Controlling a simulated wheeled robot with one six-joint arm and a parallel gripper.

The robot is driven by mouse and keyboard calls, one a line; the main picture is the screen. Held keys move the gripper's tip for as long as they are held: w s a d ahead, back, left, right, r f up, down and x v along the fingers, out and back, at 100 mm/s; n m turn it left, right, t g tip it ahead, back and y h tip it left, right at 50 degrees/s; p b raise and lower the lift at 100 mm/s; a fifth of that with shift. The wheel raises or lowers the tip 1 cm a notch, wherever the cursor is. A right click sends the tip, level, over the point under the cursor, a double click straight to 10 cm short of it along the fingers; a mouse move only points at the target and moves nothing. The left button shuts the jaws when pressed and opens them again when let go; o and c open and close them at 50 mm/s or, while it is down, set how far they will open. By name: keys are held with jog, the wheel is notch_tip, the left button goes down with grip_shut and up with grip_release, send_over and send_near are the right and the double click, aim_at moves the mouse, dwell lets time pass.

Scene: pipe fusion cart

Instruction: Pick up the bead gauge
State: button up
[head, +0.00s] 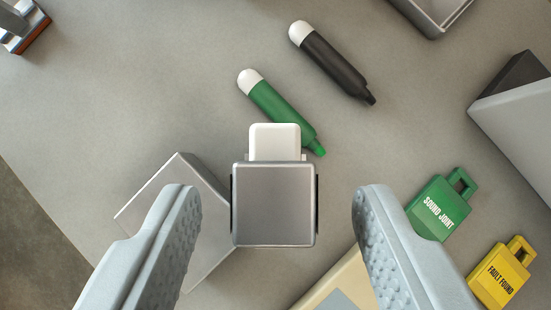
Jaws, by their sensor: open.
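A square grey block (273,205) with a brushed metal face, dark side edges and a white tab (274,140) at its far end lies in the middle of the view. It may be the bead gauge, but no label shows to confirm this. My gripper (278,192) is open, one finger to the left of the block and one to the right. There are clear gaps between both fingers and the block, and nothing is held. The height of the fingers above the block is hard to tell.
A silver box (165,202) sits close left, partly behind my left finger. Green (278,108) and black (335,65) markers lie beyond. Green (438,208) and yellow (497,278) tags lie right. A grey block (515,110) stands far right; the table edge is lower left.

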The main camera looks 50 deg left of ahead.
jog(key=x, duration=0.5)
grip_shut()
